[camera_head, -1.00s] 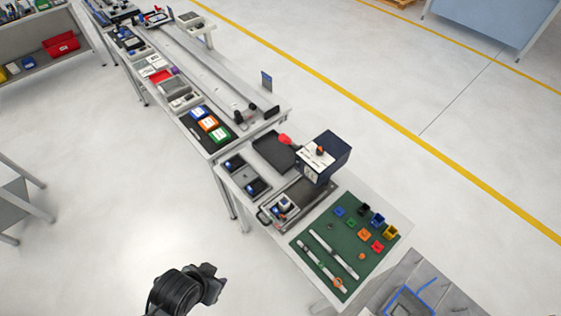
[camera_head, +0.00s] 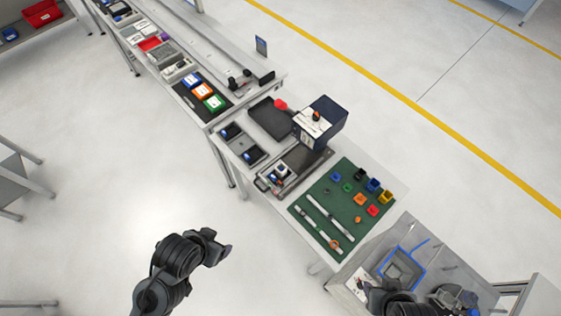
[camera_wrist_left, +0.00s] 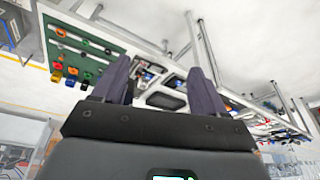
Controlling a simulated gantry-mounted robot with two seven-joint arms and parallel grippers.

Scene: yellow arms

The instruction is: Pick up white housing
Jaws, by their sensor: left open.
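A small white part, possibly the white housing (camera_head: 281,171), sits in a grey fixture (camera_head: 265,184) on the table, left of the green mat. It is too small to make out clearly. My left gripper (camera_head: 224,248) is over the floor in front of the table, apart from the fixture. In the left wrist view my left gripper (camera_wrist_left: 160,82) has its two fingers spread with nothing held between them. A dark part of what seems to be my right arm (camera_head: 396,302) shows at the bottom edge; its fingers cannot be made out.
The green mat (camera_head: 318,192) carries several coloured small bins and two pale strips. A dark blue box machine (camera_head: 328,122) stands behind the fixture. Grey trays (camera_head: 240,146) lie to the left. A grey table with a blue frame (camera_head: 420,272) is at the lower right. Floor before the table is clear.

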